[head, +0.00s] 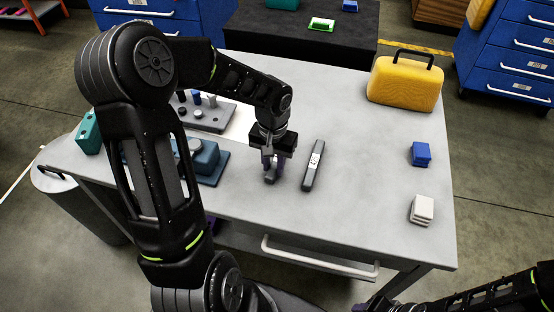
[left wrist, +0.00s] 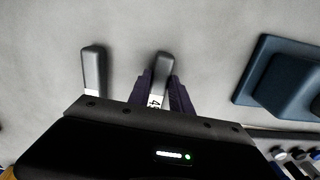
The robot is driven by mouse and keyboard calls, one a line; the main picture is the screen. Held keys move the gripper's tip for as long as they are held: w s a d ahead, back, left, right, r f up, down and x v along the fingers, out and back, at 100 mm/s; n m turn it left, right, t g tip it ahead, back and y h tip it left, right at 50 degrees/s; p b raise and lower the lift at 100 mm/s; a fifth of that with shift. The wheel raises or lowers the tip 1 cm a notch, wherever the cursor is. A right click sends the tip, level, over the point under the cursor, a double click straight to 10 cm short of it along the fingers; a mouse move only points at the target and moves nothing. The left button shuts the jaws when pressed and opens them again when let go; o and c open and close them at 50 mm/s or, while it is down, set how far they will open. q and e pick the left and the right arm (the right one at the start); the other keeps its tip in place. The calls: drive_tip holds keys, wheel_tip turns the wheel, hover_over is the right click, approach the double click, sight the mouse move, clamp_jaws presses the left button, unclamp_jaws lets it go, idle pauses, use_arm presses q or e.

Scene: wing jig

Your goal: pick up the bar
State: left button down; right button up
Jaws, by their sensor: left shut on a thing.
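My left gripper (head: 271,170) points down over the grey table and is shut on a dark grey bar (head: 270,180). In the left wrist view the held bar (left wrist: 163,65) sits between the purple fingers (left wrist: 161,88), with a white label partly hidden by the gripper. I cannot tell whether it touches the table. A second dark grey bar (head: 313,168) with a white label lies on the table just right of the gripper; it also shows in the left wrist view (left wrist: 94,68). My right arm enters at the lower right; its gripper (head: 374,304) is barely visible at the bottom edge.
A blue fixture (head: 206,162) stands left of my left gripper, with a grey block with pegs (head: 211,116) behind it. A yellow case (head: 405,83), a blue block (head: 421,154) and a white block (head: 421,210) stand on the right. The table (head: 365,160) is clear between.

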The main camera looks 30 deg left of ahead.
use_arm(q)
wheel_tip(320, 180, up, 10)
drive_tip(key=shift+b, duration=0.4)
idle(0.6)
drive_tip(key=w+d+f+m, duration=0.2)
drive_tip(key=w+d, duration=0.8)
drive_tip(key=d, duration=0.2)
drive_tip(key=shift+d+f+m, duration=0.2)
drive_tip(key=shift+d+m, duration=0.05)
drive_tip(key=shift+m, duration=0.15)
